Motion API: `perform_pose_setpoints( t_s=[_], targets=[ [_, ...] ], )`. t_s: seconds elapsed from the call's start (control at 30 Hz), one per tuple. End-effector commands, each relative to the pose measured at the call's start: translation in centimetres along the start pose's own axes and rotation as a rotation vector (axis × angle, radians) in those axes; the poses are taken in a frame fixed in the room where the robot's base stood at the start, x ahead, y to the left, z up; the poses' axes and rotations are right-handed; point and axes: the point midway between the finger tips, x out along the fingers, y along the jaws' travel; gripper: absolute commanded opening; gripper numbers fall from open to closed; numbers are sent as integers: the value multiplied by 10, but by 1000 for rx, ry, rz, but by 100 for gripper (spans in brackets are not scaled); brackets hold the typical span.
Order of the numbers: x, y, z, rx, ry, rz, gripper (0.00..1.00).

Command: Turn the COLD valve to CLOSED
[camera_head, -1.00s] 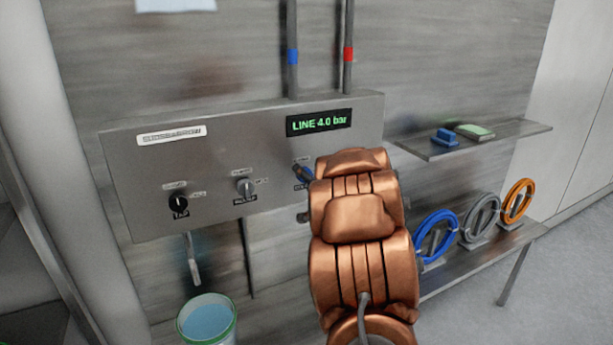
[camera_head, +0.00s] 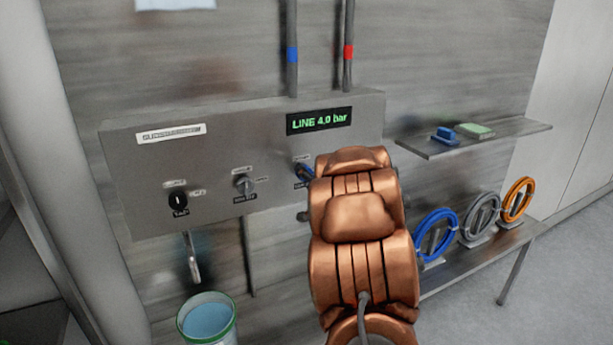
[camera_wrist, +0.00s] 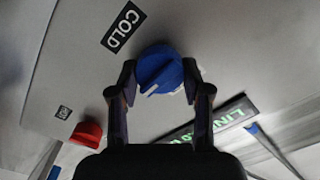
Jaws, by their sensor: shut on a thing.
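The COLD valve is a round blue knob with a white pointer line. In the wrist view the blue knob (camera_wrist: 160,70) sits between the two fingers of my gripper (camera_wrist: 160,80), which is shut on it. The COLD label (camera_wrist: 123,27) is on the panel beside it. The label by the knob is too small to read there, so I cannot tell which mark the pointer meets.
A red knob (camera_wrist: 87,133) is near the left finger. The panel (camera_head: 230,130) also bears a black knob (camera_head: 178,201), a grey knob (camera_head: 243,184) and a display (camera_head: 319,121) reading LINE 4.0 bar. A bucket (camera_head: 207,320) stands below; a shelf (camera_head: 480,139) is at right.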

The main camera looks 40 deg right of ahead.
Motion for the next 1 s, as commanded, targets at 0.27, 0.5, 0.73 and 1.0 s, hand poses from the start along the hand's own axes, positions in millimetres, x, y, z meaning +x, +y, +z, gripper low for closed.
perform_pose_setpoints(
  t_s=[0.27,0.5,0.73,1.0],
  targets=[
    [0,1,2,-126,1,-2,13],
    [0,2,3,-331,2,-2,13],
    [0,2,4,-552,1,-1,13],
    [0,0,3,-810,4,-1,13]
  ],
)
